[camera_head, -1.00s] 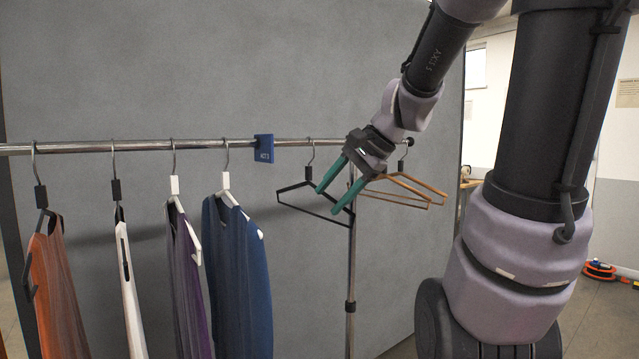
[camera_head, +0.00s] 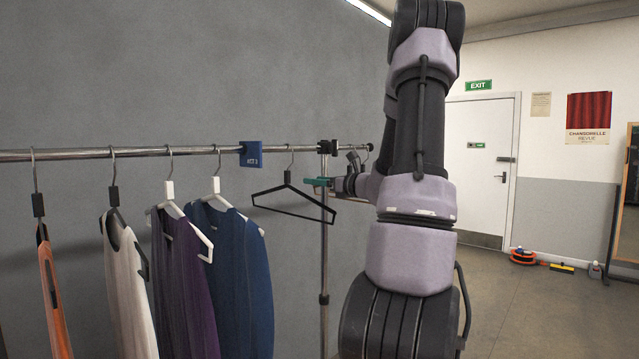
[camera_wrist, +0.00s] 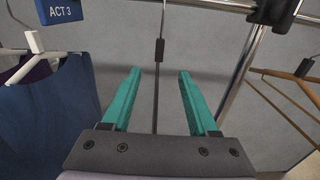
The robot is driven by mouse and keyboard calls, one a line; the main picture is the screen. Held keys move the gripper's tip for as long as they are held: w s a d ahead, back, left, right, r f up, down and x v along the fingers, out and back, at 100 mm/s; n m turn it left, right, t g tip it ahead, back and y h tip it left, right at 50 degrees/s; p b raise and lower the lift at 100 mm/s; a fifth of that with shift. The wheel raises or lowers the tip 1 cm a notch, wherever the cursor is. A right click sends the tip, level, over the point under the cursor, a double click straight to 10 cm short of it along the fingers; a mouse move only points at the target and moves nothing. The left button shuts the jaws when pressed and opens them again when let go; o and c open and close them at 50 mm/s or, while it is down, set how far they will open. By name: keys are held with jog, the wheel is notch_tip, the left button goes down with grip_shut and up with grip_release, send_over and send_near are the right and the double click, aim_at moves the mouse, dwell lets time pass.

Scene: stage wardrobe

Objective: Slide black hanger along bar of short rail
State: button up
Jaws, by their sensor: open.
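The black hanger (camera_head: 290,191) hangs empty from the bar (camera_head: 110,153) of the rail, just right of the blue divider tag (camera_head: 251,154) and left of the upright post. In the wrist view, the black hanger (camera_wrist: 158,52) shows edge-on, its hook and dark sleeve upright beyond my gripper. My gripper (camera_wrist: 158,75) is open, with teal fingers on either side of the hanger's line in that view. In the head view, my gripper (camera_head: 318,184) is right of the hanger, partly hidden by my arm. I cannot tell whether the fingers touch the hanger.
Garments on hangers fill the bar left of the tag; the nearest is a blue one (camera_head: 232,270). The rail's post (camera_head: 324,260) and black joint stand close to my gripper. A wooden hanger (camera_wrist: 285,85) hangs right of the post. A grey panel stands behind.

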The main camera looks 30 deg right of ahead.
aim_at(289, 177)
jog(key=shift+x, duration=6.75)
jog(key=w+d, duration=0.2)
jog(key=d, duration=0.4)
jog(key=w+d, duration=0.2)
jog(key=d, duration=0.5)
jog(key=shift+w+d, duration=0.15)
jog(key=shift+w, duration=0.25)
jog(key=a+v, duration=0.1)
jog(key=v, duration=1.2)
jog(key=shift+s, duration=0.15)
